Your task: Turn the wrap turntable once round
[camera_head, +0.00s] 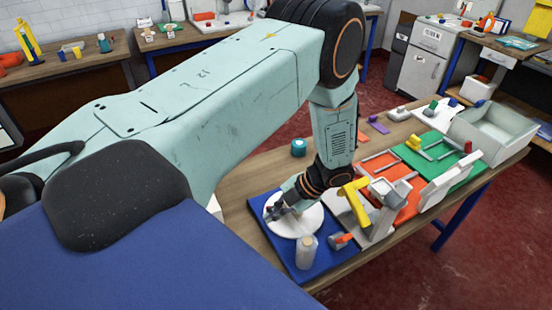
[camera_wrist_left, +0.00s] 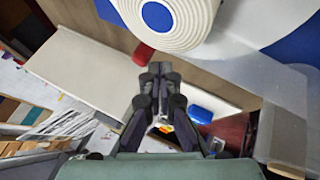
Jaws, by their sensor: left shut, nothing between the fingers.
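The wrap turntable (camera_head: 305,222) is a round white disc on a blue mat (camera_head: 316,265) at the near left end of the workbench. My left gripper (camera_head: 274,212) reaches down over the left part of the disc, shut and empty; whether it touches the disc is unclear. A cream upright cylinder (camera_head: 306,252) stands at the disc's near edge. In the left wrist view my left gripper (camera_wrist_left: 154,74) points toward a small red piece (camera_wrist_left: 143,54). A ribbed pale round piece with a blue centre (camera_wrist_left: 178,27) is above it. My right gripper is not in view.
A yellow-handled tool (camera_head: 354,190) and a grey stand rise right of the disc. An orange-red tray (camera_head: 395,200), a green mat (camera_head: 440,155) and a clear bin (camera_head: 492,135) run along the bench.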

